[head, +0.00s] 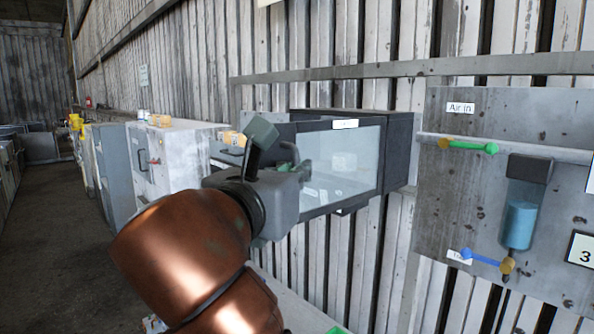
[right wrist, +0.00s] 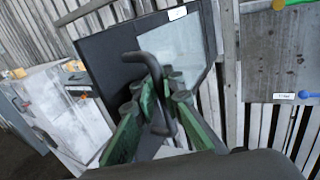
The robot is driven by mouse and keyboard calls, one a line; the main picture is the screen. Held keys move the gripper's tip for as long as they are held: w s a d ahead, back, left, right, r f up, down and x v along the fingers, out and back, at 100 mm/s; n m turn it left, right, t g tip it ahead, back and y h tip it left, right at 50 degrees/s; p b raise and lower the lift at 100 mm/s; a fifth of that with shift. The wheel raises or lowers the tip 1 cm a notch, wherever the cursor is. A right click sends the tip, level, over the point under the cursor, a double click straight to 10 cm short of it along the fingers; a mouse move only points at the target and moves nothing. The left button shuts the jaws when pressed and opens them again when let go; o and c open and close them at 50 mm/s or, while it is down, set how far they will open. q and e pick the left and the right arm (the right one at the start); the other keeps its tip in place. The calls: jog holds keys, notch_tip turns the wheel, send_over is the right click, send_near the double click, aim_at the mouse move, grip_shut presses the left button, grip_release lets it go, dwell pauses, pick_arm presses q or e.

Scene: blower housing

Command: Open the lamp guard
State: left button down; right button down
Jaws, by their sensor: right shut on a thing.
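The lamp guard (head: 345,165) is a dark-framed box front with a pale glass panel, on the wall in the middle of the head view. It also shows in the right wrist view (right wrist: 190,50), with a dark bent handle (right wrist: 148,55) standing out from it. My right gripper (right wrist: 166,98) has its green fingers on either side of the handle bar and is shut on it. In the head view the right gripper (head: 300,170) is at the guard's left part, and my wrist hides some of the handle. I cannot tell how far the guard stands open. My left gripper is not in view.
A board labelled "Air in" (head: 440,200) hangs at right, with a green-handled valve (head: 470,147), a blue-handled valve (head: 480,259) and a blue-filled bowl (head: 519,222). Pale cabinets (head: 180,150) line the wall at left. The floor aisle (head: 50,220) at far left is clear.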

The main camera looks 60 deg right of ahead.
jog(key=c, duration=2.1)
grip_release()
jog(key=shift+w+a+r, duration=0.1)
jog(key=shift+a, duration=0.2)
jog(key=shift+d, duration=0.15)
jog(key=v, duration=1.2)
